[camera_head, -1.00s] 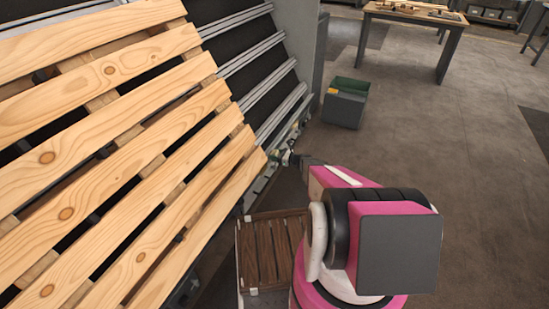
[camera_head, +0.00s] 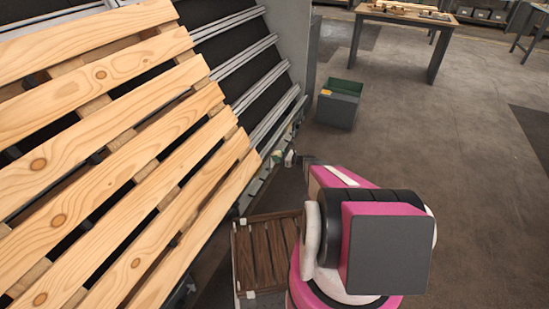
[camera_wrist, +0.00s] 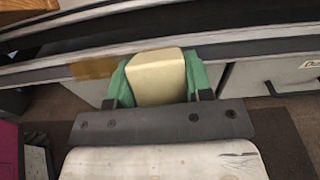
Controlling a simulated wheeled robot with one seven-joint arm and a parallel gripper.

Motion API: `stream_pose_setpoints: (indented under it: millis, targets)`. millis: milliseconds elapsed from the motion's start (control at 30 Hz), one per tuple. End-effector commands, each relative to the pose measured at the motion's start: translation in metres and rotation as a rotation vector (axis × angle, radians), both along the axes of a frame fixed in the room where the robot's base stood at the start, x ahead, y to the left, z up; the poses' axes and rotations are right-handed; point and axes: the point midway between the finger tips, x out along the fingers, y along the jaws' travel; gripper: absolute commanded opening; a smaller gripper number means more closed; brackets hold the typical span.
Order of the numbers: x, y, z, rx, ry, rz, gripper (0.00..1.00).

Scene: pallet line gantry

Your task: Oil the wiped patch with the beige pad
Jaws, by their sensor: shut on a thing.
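My gripper (camera_wrist: 156,84) has green fingers and is shut on the beige pad (camera_wrist: 158,76), a pale block that sticks out ahead of the fingers in the wrist view. A grey metal rail (camera_wrist: 225,51) runs across the picture just beyond the pad. I cannot tell whether this is the wiped patch, or whether the pad touches the rail. In the head view my gripper is small, beside the lower right corner of the slatted frame, partly hidden by my arm.
A large tilted wooden pallet (camera_head: 110,160) fills the left. Metal rails (camera_head: 245,62) on a dark panel lie behind it. A brown slatted crate (camera_head: 262,262) is below my arm. A grey-green bin (camera_head: 339,108) and a workbench (camera_head: 405,18) stand beyond. The floor at right is clear.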

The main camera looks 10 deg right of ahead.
Motion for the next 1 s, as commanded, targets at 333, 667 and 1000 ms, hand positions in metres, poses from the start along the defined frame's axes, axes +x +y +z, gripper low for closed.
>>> stream_pose_setpoints:
  millis: [333,667,1000]
  targets:
    - [-0.002,-0.003,0.002,0.000,0.000,0.000,0.19]
    - [-0.012,-0.017,0.012,-0.001,0.001,0.000,0.19]
    - [-0.016,-0.025,0.016,0.001,0.001,0.000,0.19]
